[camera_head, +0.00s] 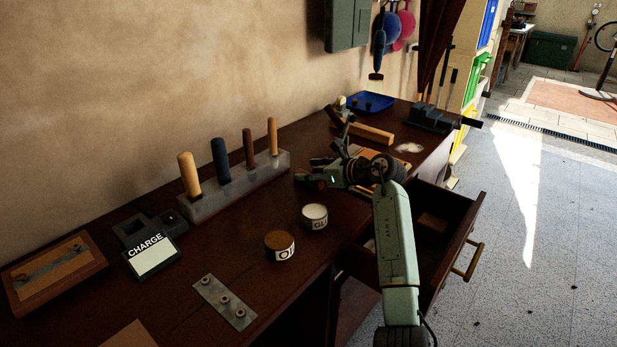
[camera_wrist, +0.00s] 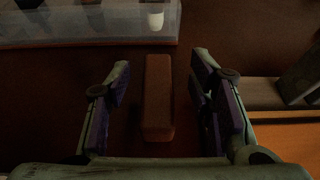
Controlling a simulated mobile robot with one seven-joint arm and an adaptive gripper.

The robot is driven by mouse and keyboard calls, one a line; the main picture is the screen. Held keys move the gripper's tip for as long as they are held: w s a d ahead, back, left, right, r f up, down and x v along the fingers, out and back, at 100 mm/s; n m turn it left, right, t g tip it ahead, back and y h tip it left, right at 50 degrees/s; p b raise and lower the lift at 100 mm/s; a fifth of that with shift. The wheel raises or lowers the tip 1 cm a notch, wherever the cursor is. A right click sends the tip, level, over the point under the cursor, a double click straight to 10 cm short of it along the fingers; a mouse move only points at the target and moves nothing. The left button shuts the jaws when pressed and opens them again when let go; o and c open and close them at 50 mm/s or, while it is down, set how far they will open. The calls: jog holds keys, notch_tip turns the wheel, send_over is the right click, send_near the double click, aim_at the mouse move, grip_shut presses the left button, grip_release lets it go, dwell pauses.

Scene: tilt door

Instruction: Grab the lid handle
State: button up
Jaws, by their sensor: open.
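In the wrist view, a brown oblong bar (camera_wrist: 158,97), which looks like the lid handle, lies lengthwise between the two fingers of my gripper (camera_wrist: 161,75). The fingers are apart, with a dark gap on each side of the bar. In the head view, my gripper (camera_head: 315,169) is low over the dark bench, right of the tool rack. There the bar is mostly hidden by my gripper, and no lid edge can be made out.
The grey rack (camera_head: 236,188) with several upright handles stands close on the left. A white glue tin (camera_head: 314,217) and a brown-topped tin (camera_head: 279,246) stand nearer. An open drawer (camera_head: 462,225) juts out at right. A wooden board (camera_wrist: 285,140) lies right of my gripper.

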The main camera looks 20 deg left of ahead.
aim_at(301, 172)
jog(key=x, duration=0.3)
jog(key=shift+a+p, duration=0.3)
jog(key=shift+p, duration=0.1)
grip_shut()
